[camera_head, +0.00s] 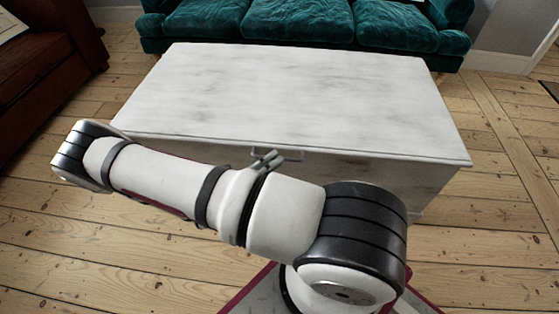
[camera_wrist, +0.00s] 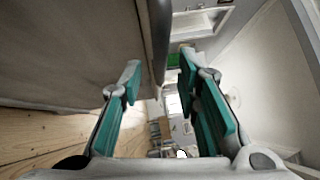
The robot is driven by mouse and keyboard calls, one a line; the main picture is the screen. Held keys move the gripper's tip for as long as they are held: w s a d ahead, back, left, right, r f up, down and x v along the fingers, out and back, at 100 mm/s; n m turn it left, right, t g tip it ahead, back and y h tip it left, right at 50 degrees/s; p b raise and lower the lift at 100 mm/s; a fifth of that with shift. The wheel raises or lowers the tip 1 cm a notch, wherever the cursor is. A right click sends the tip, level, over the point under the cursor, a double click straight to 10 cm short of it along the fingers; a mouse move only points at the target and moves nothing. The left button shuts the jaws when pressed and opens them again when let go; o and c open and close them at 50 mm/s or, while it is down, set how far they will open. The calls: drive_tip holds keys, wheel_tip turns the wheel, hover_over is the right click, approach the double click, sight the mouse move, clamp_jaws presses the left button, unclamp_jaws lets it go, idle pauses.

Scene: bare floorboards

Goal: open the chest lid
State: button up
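The whitewashed wooden chest (camera_head: 420,185) stands ahead of me in the head view. Its flat lid (camera_head: 290,90) is down and lies level. A thin metal handle (camera_head: 292,156) sits at the middle of the front, just under the lid's edge. My gripper (camera_head: 267,160) shows only in part behind my arm, at the left end of the handle; I cannot tell whether it touches it. In the wrist view my gripper (camera_wrist: 158,82) has its teal-padded fingers spread, with nothing seen held between them. A chest face (camera_wrist: 65,50) fills the upper left there.
A teal sofa (camera_head: 300,20) stands close behind the chest. A dark brown leather seat (camera_head: 45,65) is at the left. Bare floorboards (camera_head: 500,225) are free on the right and in front. My arm hides part of the chest's front.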

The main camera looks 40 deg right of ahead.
drive_tip(key=shift+s+d+r, duration=0.1)
drive_tip(key=shift+d, duration=0.6)
drive_tip(key=shift+s+d+r, duration=0.1)
drive_tip(key=shift+d, duration=0.55)
drive_tip(key=shift+c, duration=0.2)
clamp_jaws()
